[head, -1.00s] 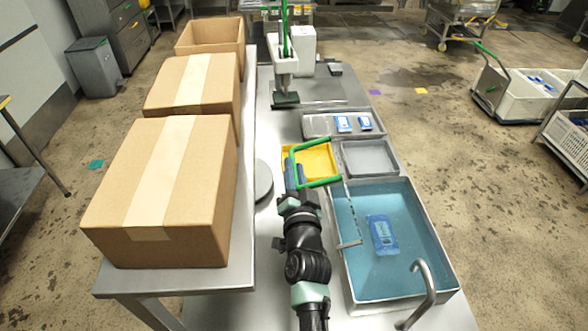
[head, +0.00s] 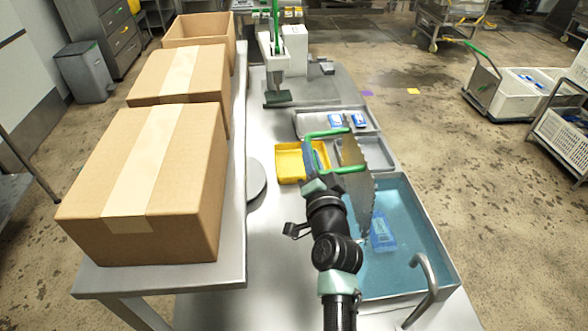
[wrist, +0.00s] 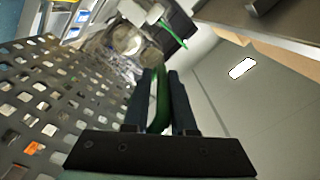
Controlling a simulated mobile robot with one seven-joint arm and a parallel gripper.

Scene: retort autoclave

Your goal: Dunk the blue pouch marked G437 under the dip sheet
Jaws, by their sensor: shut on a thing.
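My gripper (head: 312,163) is shut on the green handle (head: 318,146) of the dip sheet. It also shows in the wrist view (wrist: 160,88), with its fingers around the green bar. The dip sheet (head: 356,185) is a perforated grey plate, tilted steeply, near the left and far part of the water basin. Its holes show clearly in the wrist view (wrist: 50,105). A blue pouch (head: 383,232) lies in the blue water of the basin (head: 447,250), right of the sheet's lower end. The sheet hides part of the basin. The pouch's marking is too small to read.
A grey tray (head: 310,126) behind holds two blue-white pouches (head: 335,121). A yellow tray (head: 287,162) and a grey tray (head: 384,152) stand nearer. A bent metal pipe (head: 427,275) rises at the basin's front right. Large cardboard boxes (head: 150,190) stand on the left table.

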